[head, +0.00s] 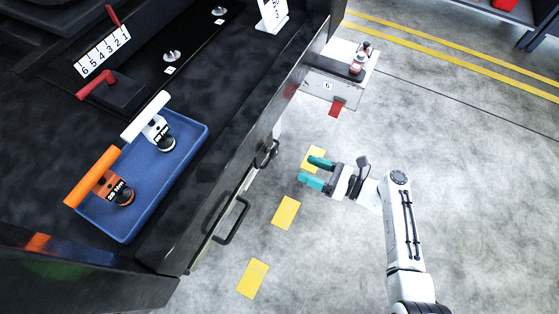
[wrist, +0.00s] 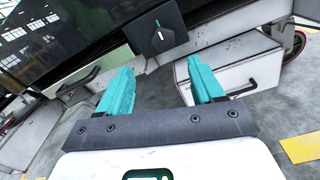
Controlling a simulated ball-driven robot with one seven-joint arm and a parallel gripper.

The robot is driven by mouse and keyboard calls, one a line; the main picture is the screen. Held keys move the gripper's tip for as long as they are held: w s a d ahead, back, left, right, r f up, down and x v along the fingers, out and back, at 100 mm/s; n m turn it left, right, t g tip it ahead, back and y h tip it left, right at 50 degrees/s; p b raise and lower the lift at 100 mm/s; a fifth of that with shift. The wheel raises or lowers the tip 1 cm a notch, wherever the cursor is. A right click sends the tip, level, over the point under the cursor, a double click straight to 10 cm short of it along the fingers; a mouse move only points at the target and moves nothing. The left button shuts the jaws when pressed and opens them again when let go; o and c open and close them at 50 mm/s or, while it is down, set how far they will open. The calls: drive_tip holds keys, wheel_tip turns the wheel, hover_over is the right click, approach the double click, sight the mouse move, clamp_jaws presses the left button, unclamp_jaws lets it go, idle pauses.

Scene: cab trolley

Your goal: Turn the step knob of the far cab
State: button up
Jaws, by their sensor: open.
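A dark rotary knob (wrist: 158,36) with a white pointer line sits on a square black plate in the wrist view, with a small green mark beside it. It is ahead of my gripper (wrist: 160,68), roughly between the fingertips in the picture and apart from them. My gripper also shows in the head view (head: 314,172), with two teal fingers spread and nothing between them. It is over the floor, right of the cab's side wall (head: 255,125). I cannot pick out this knob in the head view, nor tell which cab it belongs to.
Black handles (head: 231,221) stick out from the side wall near my gripper. A white step unit (head: 330,92) with a red piece stands farther back. A blue tray (head: 120,228) holds orange-handled and white-handled pieces on the dark desk. Open floor lies right of my arm.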

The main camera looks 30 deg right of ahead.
sight(277, 153)
drive_tip(key=shift+m, duration=0.4)
drive_tip(key=b+x, duration=0.1)
drive_tip(key=x, duration=0.4)
drive_tip(key=b+x, duration=0.1)
drive_tip(key=x, duration=0.4)
drive_tip(key=shift+w+d, duration=0.1)
drive_tip(key=shift+w, duration=0.4)
drive_tip(key=c, duration=1.1)
